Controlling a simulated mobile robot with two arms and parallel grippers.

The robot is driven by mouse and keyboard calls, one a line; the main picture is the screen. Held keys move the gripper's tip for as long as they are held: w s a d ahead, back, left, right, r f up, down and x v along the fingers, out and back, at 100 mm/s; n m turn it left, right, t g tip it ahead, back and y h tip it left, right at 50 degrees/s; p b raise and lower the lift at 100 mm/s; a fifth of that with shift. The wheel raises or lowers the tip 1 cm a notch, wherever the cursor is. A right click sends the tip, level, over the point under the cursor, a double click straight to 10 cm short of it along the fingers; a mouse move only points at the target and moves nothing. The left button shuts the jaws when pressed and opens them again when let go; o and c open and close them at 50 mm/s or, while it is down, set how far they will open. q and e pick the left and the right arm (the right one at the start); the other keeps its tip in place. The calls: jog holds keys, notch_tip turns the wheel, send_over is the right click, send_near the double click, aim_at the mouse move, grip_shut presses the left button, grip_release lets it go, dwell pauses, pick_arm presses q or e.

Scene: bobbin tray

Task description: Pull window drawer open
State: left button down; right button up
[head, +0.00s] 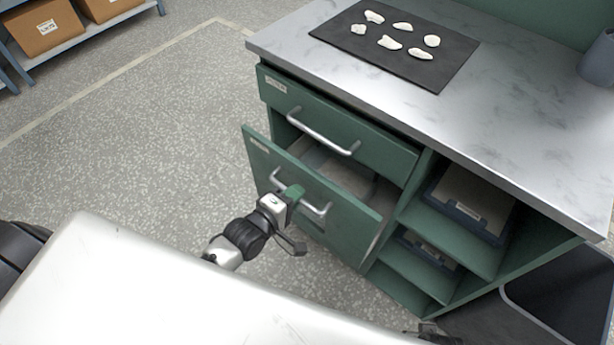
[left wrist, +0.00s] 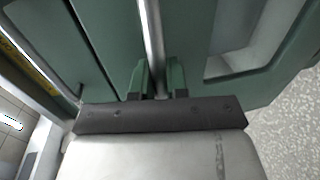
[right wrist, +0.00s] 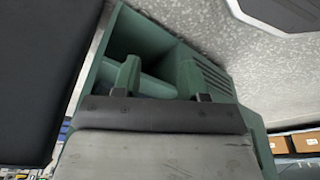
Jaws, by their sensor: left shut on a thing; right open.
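The green lower drawer (head: 330,205) of the workbench cabinet stands pulled out, and part of its inside shows behind its front. Its silver bar handle (head: 316,209) is partly hidden by my left gripper (head: 290,194). My left gripper is shut on this handle; in the left wrist view the bar (left wrist: 152,40) runs between its green fingers. The green upper drawer (head: 330,125) with its own bar handle (head: 322,132) sits above. Labels on both fronts are too small to read. My right gripper (right wrist: 160,80) is open, with nothing between its fingers.
The grey worktop (head: 520,125) carries a dark mat (head: 440,72) with several white pieces. Open shelves (head: 455,240) with dark trays are to the right of the drawers. A green box-like structure (right wrist: 150,35) lies beyond my right gripper. Speckled floor is free at left.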

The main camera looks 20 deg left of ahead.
pick_arm(q)
jog(key=f+p+v, duration=0.2)
jog(key=p+v, duration=0.1)
jog(key=v, duration=0.8)
jog(key=f+p+v, duration=0.2)
jog(key=p+v, duration=0.1)
jog(key=v, duration=0.9)
jog(key=shift+s+a+f, duration=0.2)
jog(key=shift+s+f, duration=0.05)
jog(key=shift+s, duration=0.15)
pick_arm(e)
jog(key=s+d+f, duration=0.1)
jog(key=s+f, duration=0.5)
jog(key=s, duration=0.2)
jog(key=s+d+f+g, duration=0.1)
jog(key=s+d+f, duration=0.1)
jog(key=s+f, duration=0.5)
jog(key=shift+s+g, duration=0.3)
jog(key=shift+s, duration=0.95)
pick_arm(q)
jog(key=c, duration=1.1)
grip_release()
jog(key=shift+c, duration=0.2)
jog(key=shift+s, duration=0.1)
jog(key=v, duration=1)
jog(key=shift+s+p, duration=0.25)
jog(key=shift+p, duration=0.05)
pick_arm(e)
jog(key=shift+r, duration=0.2)
